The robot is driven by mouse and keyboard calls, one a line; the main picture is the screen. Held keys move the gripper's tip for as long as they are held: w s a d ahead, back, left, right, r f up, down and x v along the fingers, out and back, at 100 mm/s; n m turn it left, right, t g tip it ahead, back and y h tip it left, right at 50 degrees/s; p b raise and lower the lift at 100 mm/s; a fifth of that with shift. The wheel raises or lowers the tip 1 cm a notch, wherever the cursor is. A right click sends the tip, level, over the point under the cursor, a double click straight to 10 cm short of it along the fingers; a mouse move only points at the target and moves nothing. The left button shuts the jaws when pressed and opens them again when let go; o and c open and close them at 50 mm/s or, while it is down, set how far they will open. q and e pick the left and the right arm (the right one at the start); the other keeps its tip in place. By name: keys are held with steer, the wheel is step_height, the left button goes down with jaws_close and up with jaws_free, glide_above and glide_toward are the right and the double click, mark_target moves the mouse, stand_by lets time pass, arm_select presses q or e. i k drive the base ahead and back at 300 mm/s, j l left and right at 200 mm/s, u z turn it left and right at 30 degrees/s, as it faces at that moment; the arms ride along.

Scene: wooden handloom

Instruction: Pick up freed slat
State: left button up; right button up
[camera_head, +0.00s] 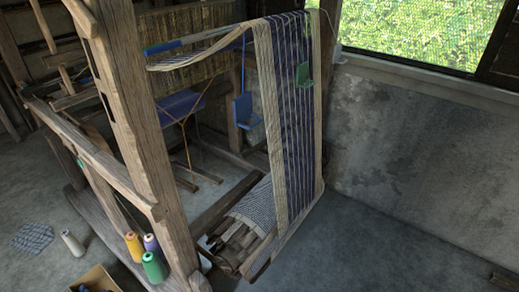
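Several wooden slats (235,243) lie side by side at the near end of the striped cloth roll (258,207), low at the foot of the loom. I cannot tell which of them is loose, or whether one is freed. The striped warp (290,110) runs down in front of the loom to a pale bar at the bottom. Neither of my grippers is in view.
The wooden loom frame (145,120) fills the left. Yellow (134,247), purple and green spools stand by its post; a white cone (72,243), a cloth and a cardboard box (94,281) are on the floor.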

mark_target(244, 268)
steer(key=j+z, duration=0.4)
steer(key=j, duration=0.25)
steer(key=k+j+z, duration=0.1)
steer(key=j+z, duration=0.25)
steer(key=j, duration=0.3)
